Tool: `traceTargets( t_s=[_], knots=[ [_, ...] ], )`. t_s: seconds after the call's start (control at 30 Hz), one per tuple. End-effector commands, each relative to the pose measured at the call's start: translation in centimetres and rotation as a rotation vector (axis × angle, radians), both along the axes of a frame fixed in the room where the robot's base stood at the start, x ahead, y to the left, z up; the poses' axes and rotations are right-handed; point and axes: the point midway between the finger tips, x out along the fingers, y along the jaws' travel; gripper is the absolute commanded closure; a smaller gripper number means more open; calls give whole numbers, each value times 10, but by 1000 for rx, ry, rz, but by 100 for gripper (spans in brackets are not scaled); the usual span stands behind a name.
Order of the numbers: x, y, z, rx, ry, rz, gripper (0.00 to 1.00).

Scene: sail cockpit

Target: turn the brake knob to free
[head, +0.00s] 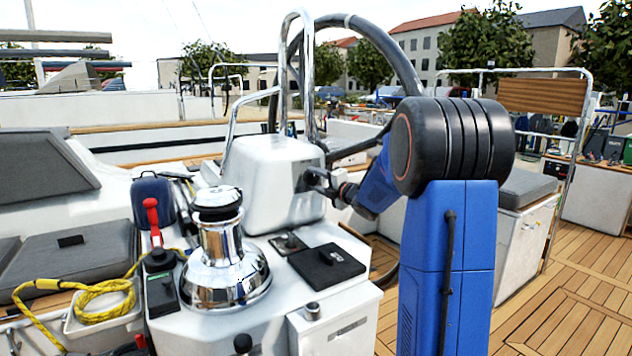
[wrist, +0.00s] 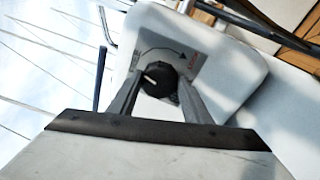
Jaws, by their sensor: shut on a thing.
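The brake knob (wrist: 157,80) is a round black knob with a white pointer line, on the side of the white pedestal (head: 273,185). A label plate (wrist: 182,50) with a curved black arrow and red lettering at one end lies behind it. The pointer is tilted toward the left in the wrist view, away from the red lettering. My gripper (wrist: 157,88) is shut on the knob, one finger on each side. In the head view my gripper (head: 318,180) reaches the right side of the pedestal; the knob cannot be made out there.
The wooden deck (head: 560,300) at right is clear.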

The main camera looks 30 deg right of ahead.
Motion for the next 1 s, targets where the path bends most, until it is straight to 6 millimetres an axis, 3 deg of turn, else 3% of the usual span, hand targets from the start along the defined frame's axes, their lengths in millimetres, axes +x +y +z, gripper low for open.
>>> traceTargets(
  t_s=[0.4,1.0],
  knots=[
    [0,0,1,-223,-8,20,78],
    [0,0,1,-268,-9,24,78]
  ],
)
